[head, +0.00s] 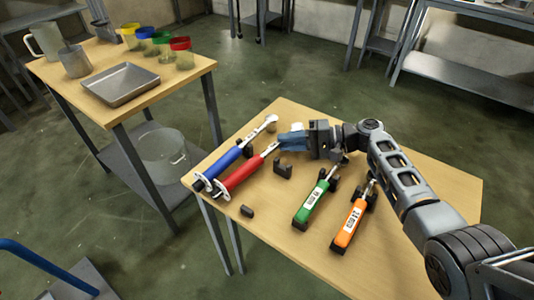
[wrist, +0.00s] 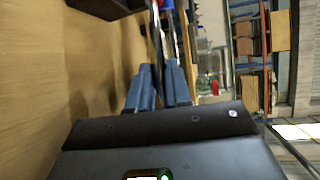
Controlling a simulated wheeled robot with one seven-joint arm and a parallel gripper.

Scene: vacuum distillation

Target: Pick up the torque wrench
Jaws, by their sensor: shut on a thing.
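A red-handled torque wrench (head: 240,174) lies across the left side of the wooden table. A blue-handled torque wrench (head: 232,158) lies beside it, further left. My gripper (head: 282,142) has blue fingers and is shut on the metal shaft of the red-handled wrench, near its head end. The fingers partly hide the shaft there. In the wrist view, my gripper (wrist: 160,85) has its two fingers close together with a thin metal shaft running up from between them. I cannot tell whether the wrench is clear of its supports.
A green-handled tool (head: 312,203) and an orange-handled tool (head: 348,226) lie to the right of the wrenches. Dark holder blocks (head: 283,168) stand near the shaft. A side table (head: 185,78) at the left bears a metal tray (head: 120,84) and coloured cups.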

